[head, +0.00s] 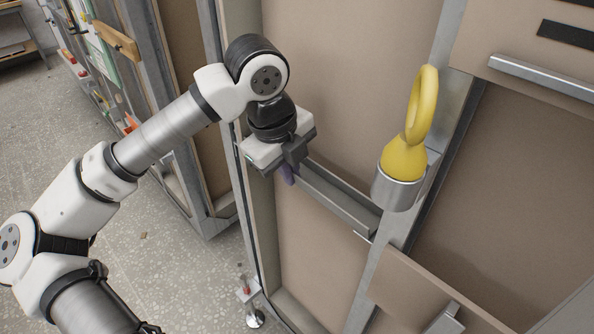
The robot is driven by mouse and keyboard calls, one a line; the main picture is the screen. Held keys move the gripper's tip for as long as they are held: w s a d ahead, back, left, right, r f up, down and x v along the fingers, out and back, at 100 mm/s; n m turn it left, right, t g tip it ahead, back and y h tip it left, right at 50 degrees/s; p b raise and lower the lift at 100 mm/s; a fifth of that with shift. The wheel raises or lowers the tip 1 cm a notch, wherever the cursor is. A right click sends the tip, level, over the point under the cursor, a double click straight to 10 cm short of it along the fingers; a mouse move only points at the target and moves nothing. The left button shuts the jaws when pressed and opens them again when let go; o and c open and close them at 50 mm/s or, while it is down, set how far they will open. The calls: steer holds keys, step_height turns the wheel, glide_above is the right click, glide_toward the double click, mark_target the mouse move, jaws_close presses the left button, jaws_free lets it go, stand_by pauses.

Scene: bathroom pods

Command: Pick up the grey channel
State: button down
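A long grey channel (340,204) lies across the pod wall frame, running from below my gripper down to the right towards an upright metal post. My gripper (290,165) hangs over the channel's left end, pointing down. Its dark fingers overlap that end in the picture, and I cannot tell whether they touch it. The gap between the fingers is hidden, so I cannot tell if they are open or shut.
A yellow ring-topped object (405,155) stands in a metal cup (398,192) on the post, right of the channel. Another grey bar (545,78) is on the upper right panel. A tan board (430,290) juts out below. Speckled floor (150,270) is open at left.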

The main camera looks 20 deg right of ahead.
steer(key=shift+w+r+p, duration=0.15)
steer(key=shift+r+p, duration=0.6)
steer(key=shift+r, duration=1.1)
steer(key=s+a+b, duration=0.3)
steer(key=a, duration=0.8)
steer(key=shift+s+a, duration=0.2)
steer(key=shift+s, duration=0.2)
